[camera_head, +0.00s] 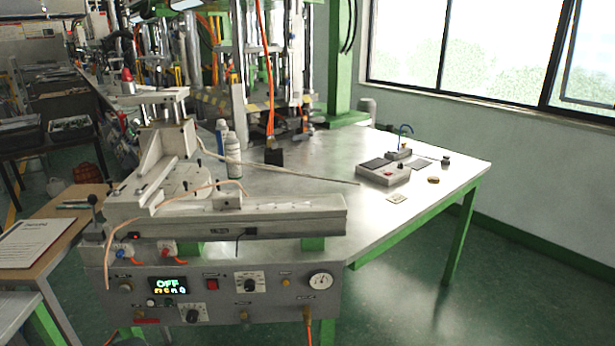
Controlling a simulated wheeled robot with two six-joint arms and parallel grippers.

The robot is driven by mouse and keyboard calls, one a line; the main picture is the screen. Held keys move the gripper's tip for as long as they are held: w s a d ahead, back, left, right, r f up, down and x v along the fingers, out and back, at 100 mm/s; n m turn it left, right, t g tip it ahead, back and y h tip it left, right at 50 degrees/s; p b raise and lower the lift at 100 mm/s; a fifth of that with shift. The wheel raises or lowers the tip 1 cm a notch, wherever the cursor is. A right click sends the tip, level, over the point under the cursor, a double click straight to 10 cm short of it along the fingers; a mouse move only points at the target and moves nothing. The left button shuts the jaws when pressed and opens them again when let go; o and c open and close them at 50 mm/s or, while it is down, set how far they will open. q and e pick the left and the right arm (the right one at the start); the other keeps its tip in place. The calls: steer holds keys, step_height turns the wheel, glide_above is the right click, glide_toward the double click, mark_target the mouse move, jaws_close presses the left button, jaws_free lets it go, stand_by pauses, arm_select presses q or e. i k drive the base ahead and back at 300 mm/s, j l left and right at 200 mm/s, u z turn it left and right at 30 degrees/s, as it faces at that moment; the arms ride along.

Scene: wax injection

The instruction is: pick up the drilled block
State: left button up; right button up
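A small grey metal block (228,201) sits on the flat bed of the wax injection machine (290,209). A small flat beige piece (397,198) lies on the metal table, right of the machine. A black block (274,156) is further back, below an orange hose. I cannot tell which of these, if any, is the drilled block. Neither of my grippers is in view.
The metal table (335,172) has free room in its middle. White bottles (232,153) stand behind the machine. A thin rod crosses the table.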

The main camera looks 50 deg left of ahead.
mark_target(233, 199)
steer(key=i+u, duration=0.3)
steer(key=i+l+u, duration=0.25)
steer(key=i, duration=0.3)
steer(key=i+l+u, duration=0.1)
steer(key=i+u, duration=0.2)
steer(key=i, duration=0.1)
